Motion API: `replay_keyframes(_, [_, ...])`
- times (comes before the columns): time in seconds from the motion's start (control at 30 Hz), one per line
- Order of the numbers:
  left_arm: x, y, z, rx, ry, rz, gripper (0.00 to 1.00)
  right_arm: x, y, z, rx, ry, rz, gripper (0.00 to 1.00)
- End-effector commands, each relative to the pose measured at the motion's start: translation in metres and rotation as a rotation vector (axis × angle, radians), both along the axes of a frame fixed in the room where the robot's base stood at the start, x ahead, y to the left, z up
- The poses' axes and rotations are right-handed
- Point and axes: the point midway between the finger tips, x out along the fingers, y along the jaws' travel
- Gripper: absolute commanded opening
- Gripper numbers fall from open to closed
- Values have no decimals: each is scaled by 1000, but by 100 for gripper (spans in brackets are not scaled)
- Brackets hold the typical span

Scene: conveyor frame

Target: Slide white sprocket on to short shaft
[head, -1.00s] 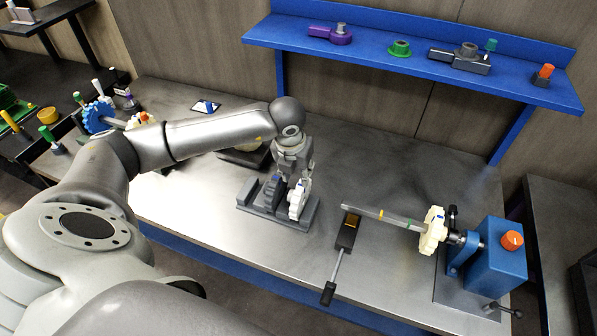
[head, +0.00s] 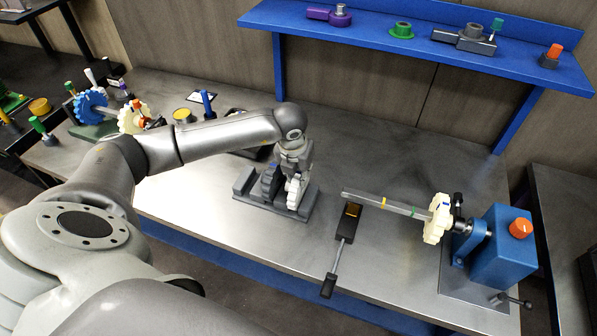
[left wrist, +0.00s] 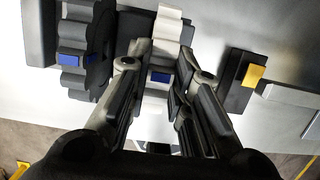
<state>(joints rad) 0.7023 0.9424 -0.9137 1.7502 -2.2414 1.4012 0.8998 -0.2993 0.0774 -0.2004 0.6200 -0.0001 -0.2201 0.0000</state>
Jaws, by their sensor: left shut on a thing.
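A white sprocket (head: 294,193) stands upright in a grey slotted holder (head: 247,182) on the bench, beside a dark grey sprocket (head: 270,184). My left gripper (head: 297,176) points down over the holder, shut on the white sprocket. In the left wrist view the white sprocket (left wrist: 172,42) sits between the fingers (left wrist: 163,68), with a blue mark on it. A metal shaft (head: 365,199) with yellow and green bands reaches left from a blue stand (head: 503,250). Another white sprocket (head: 438,218) is on it near the stand. My right gripper is not in view.
A black tool with an orange mark (head: 348,225) lies below the shaft's free end. A shaft assembly with a blue gear (head: 91,105) and a cream gear (head: 133,117) stands at the back left. A blue shelf (head: 405,50) with several parts overhangs the back.

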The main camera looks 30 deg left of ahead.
Motion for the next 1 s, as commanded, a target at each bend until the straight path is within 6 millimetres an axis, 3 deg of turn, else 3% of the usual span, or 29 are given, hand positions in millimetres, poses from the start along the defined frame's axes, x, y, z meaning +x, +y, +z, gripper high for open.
replay_keyframes(0.23, [1,0,10,-1,-4,0,0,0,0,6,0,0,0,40])
replay_keyframes(0.7, [1,0,55,-1,-3,0,0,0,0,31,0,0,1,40])
replay_keyframes(1.0, [1,0,56,0,-2,0,0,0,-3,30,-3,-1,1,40])
